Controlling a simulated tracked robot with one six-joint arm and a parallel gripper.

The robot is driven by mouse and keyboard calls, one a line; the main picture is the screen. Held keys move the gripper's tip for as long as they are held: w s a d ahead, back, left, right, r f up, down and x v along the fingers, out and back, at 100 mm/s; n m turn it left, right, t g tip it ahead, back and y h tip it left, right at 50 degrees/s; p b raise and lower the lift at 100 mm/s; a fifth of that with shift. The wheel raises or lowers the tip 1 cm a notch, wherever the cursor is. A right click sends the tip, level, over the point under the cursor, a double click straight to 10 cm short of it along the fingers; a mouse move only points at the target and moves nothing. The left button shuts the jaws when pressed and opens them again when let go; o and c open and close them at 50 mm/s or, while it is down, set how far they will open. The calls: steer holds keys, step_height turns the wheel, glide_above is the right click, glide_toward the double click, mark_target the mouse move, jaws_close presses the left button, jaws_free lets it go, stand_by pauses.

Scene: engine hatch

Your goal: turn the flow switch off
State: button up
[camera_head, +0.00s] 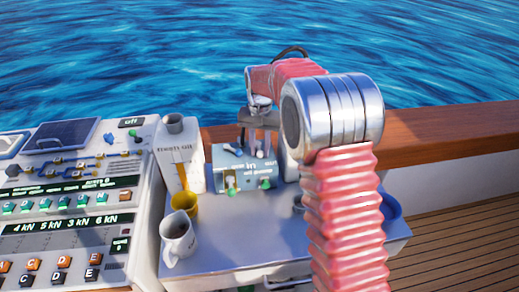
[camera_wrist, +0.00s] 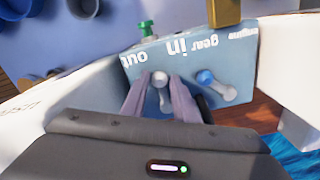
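A light blue switch box (camera_head: 238,178) stands at the back of the worktop, with lettering including "in" and "out". It also shows upside down in the wrist view (camera_wrist: 190,50). On its top I see a white-knobbed switch (camera_wrist: 160,78) and a blue-knobbed switch (camera_wrist: 206,77) in a pale slot. No label reading "flow" is legible, so I cannot tell which is the flow switch. My gripper (camera_wrist: 161,88) is over the box with its fingers apart, one on each side of the white-knobbed switch. Whether they touch it is unclear. It reaches down from above in the head view (camera_head: 258,150).
A white oil canister (camera_head: 180,155) stands left of the box, with a yellow cup (camera_head: 184,204) and a white pitcher (camera_head: 178,240) in front. Green valves (camera_head: 265,183) project from the box front. A control console (camera_head: 75,205) fills the left. The worktop's middle (camera_head: 245,230) is clear.

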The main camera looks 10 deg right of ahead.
mark_target(260, 152)
step_height(260, 152, up, 14)
steer(key=shift+f, duration=0.2)
stand_by(0.7)
steer(key=s+f+n, duration=0.3)
steer(key=s+f, duration=0.1)
steer(key=s+d+r+t, duration=0.1)
steer(key=s+t, duration=0.1)
steer(key=s, duration=0.8)
steer(key=s+d+r+n+t, duration=0.1)
steer(key=s, duration=1)
steer(key=s+d+r+t, duration=0.1)
steer(key=s+r+t, duration=0.1)
steer(key=s, duration=0.8)
steer(key=shift+s+d+n+t, duration=0.3)
steer(key=shift+d, duration=0.05)
